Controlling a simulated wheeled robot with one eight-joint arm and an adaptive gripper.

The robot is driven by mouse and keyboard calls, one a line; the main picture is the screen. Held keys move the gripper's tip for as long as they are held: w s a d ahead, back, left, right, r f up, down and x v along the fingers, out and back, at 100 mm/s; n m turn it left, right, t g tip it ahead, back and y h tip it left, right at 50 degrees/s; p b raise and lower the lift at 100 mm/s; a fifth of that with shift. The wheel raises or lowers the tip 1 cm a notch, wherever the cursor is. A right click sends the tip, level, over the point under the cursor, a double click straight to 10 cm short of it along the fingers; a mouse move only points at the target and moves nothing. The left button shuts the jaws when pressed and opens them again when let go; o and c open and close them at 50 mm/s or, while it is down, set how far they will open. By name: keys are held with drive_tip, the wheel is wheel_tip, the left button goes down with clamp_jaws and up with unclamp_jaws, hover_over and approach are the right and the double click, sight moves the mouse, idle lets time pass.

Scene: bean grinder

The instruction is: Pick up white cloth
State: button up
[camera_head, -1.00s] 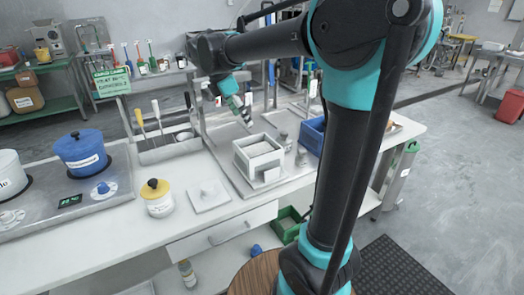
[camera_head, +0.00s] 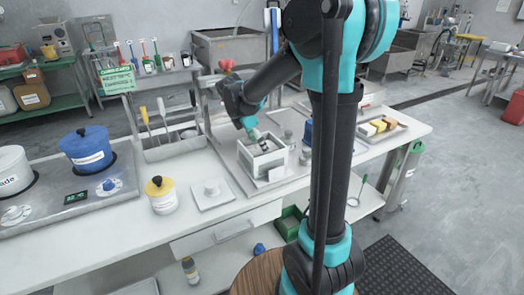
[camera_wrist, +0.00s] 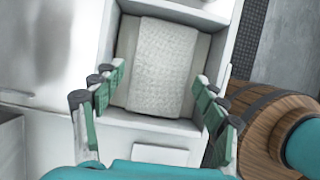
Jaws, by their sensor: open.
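The white cloth (camera_wrist: 163,65) lies folded in a white open-topped box (camera_wrist: 160,128), seen in the wrist view. It has a woven texture and sits between my gripper's fingers as seen from above. My gripper (camera_wrist: 160,97) is open and empty, with its green-padded fingers spread to either side of the box opening. In the head view my gripper (camera_head: 262,143) points down into the top of the white box (camera_head: 263,168). There the cloth (camera_head: 268,149) shows only a little, partly hidden by the gripper. I cannot tell whether the fingers touch the cloth.
The box stands on a tray (camera_head: 229,155) on the white counter. A utensil holder (camera_head: 172,147) stands behind left. A tray of coloured blocks (camera_head: 381,128) is at right.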

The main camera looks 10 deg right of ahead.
drive_tip(key=shift+d+f, duration=0.25)
drive_tip(key=shift+f, duration=0.35)
drive_tip(key=c, duration=0.8)
drive_tip(key=shift+r, duration=0.1)
